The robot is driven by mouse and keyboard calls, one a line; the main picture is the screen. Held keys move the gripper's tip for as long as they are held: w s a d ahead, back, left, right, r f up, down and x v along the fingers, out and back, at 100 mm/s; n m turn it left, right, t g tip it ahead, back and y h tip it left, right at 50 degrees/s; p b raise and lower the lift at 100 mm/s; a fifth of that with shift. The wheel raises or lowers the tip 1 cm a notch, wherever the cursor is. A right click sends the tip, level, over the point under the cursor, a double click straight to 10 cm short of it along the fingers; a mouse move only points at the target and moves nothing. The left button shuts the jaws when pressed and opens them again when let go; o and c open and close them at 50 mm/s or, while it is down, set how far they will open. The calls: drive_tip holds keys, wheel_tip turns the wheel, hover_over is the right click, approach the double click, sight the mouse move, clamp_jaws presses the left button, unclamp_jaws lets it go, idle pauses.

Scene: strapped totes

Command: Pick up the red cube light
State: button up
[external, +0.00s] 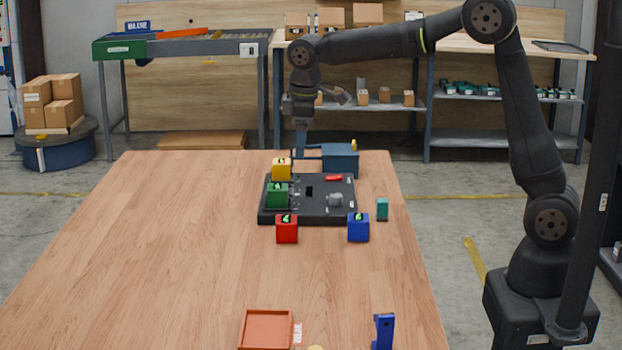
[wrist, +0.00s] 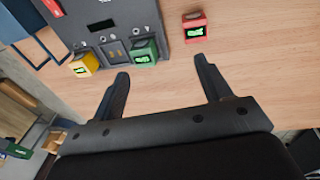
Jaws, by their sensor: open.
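The red cube light (external: 287,231) stands on the wooden table just in front of the black panel, with a glowing green mark on top. In the wrist view the red cube (wrist: 195,29) is beyond my right fingertip, near the top edge, apart from the fingers. My gripper (external: 300,148) is above the far part of the table, behind the panel and away from the red cube. Its fingers are spread with nothing between them in the wrist view (wrist: 161,70).
The black panel (external: 318,215) carries the green cube (external: 277,197); the yellow cube (external: 281,169) is at its far left corner. A blue cube (external: 358,230), a teal block (external: 382,209) and a blue box (external: 341,160) are nearby. An orange tray (external: 265,313) and blue stand (external: 383,331) are in front.

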drive_tip(key=g, duration=0.1)
hover_over(286, 219)
drive_tip(key=f, duration=0.2)
drive_tip(key=shift+h, duration=0.4)
drive_tip(key=f, duration=1)
drive_tip(key=shift+w+d+f, duration=0.35)
drive_tip(key=shift+d, duration=0.05)
drive_tip(key=shift+s+a+f, duration=0.1)
drive_tip(key=shift+a+f, duration=0.05)
drive_tip(key=shift+f, duration=0.8)
drive_tip(key=shift+s+a+f, duration=0.1)
drive_tip(key=shift+f, duration=0.9)
drive_tip(key=shift+s+a+f, duration=0.1)
drive_tip(key=shift+a+f, duration=0.05)
drive_tip(key=shift+f, duration=0.8)
drive_tip(key=c, duration=1.2)
